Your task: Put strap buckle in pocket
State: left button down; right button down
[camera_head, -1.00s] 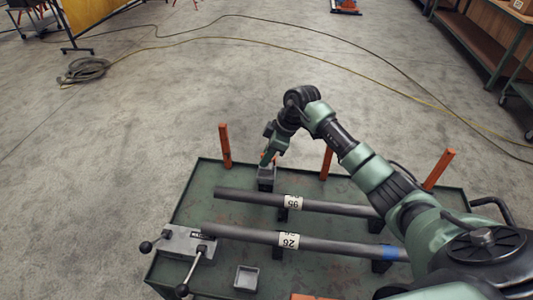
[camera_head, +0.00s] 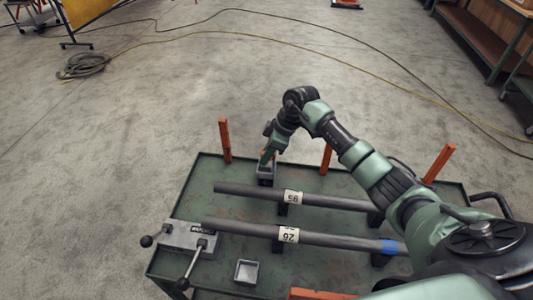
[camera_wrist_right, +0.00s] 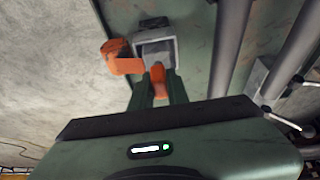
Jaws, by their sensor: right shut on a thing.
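My right gripper (camera_head: 267,159) points down at the small grey square pocket (camera_head: 266,174) near the far left edge of the green cart top. In the right wrist view, the gripper (camera_wrist_right: 157,88) is shut on an orange piece, the strap buckle (camera_wrist_right: 158,80). The buckle's tip is at the near rim of the pocket (camera_wrist_right: 141,50); I cannot tell how deep it reaches. In the head view the gripper hides the buckle. My left gripper is not in view.
Two grey pipes (camera_head: 335,202) lie on supports across the cart top (camera_head: 195,205). Orange posts (camera_head: 225,140) stand along its far edge, one close beside the pocket. A lever block (camera_head: 188,236) and a second small grey tray (camera_head: 246,271) are at the near left.

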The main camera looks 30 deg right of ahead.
jog(key=shift+f, duration=0.45)
dwell(0.5)
jog(key=c, duration=1.3)
grip_release()
jog(key=b+v, duration=0.1)
jog(key=v, duration=0.6)
jog(key=shift+s+d+r, duration=0.1)
jog(key=shift+s+r, duration=0.05)
jog(key=shift+r, duration=0.2)
